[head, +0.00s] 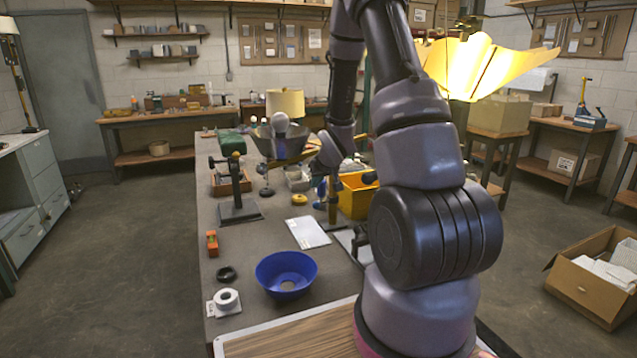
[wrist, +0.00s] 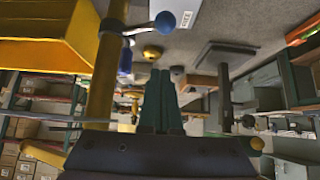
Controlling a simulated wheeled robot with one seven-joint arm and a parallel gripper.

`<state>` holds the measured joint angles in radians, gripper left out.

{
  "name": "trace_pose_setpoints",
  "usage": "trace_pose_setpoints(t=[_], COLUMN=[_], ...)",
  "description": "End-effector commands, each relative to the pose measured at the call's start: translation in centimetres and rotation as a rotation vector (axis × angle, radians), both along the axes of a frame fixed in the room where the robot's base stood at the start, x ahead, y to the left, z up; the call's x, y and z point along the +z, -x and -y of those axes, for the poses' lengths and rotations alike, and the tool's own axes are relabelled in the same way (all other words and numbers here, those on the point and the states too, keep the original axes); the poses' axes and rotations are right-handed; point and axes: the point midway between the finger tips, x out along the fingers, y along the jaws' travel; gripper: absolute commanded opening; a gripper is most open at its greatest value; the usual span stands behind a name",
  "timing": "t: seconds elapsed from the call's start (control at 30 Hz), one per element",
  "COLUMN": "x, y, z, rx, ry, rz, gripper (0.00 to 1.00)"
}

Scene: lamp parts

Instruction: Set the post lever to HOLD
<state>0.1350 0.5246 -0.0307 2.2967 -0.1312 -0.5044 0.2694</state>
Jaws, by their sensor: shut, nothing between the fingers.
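The post (wrist: 107,62) is a yellow upright tube left of centre in the wrist view. Its lever (wrist: 139,29) is a short metal rod running from a collar on the post to a blue ball knob (wrist: 165,20). No HOLD marking can be read. In the head view the post (head: 333,207) stands on the bench beside the yellow bin, partly behind my arm. My gripper (wrist: 161,73) is shut and empty, its two teal fingers side by side, right of the post. The fingertips show below the knob in the picture, apparently without touching it. The head view shows the gripper small and unclear.
The yellow bin (head: 357,200) is close to the post. A black stand (head: 237,195), a yellow disc (head: 299,199), a white sheet (head: 307,232) and a blue bowl (head: 286,273) are on the bench. A shaded lamp (head: 285,104) stands farther back.

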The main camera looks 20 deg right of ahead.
Motion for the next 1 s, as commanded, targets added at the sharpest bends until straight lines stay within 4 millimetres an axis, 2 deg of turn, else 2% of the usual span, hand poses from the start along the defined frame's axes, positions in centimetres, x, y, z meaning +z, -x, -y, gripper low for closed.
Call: trace_pose_setpoints(t=[0.03, 0.3, 0.4, 0.53, 0.7, 1.0], x=[-1.0, -5.2, -5.1, -5.4, -5.5, -5.5], y=[-0.8, -4.6, -2.5, -1.1, -0.5, -0.4], z=[0.0, 0.1, 0.0, 0.0, 0.0, 0.0], rx=[0.001, 0.000, 0.000, 0.000, -0.001, -0.001], ry=[0.000, 0.000, 0.000, 0.000, 0.000, -0.001], rz=[-0.003, -0.001, -0.001, -0.001, 0.000, 0.000], gripper=[0.00, 0.00, 0.00, 0.00, 0.00, 0.00])
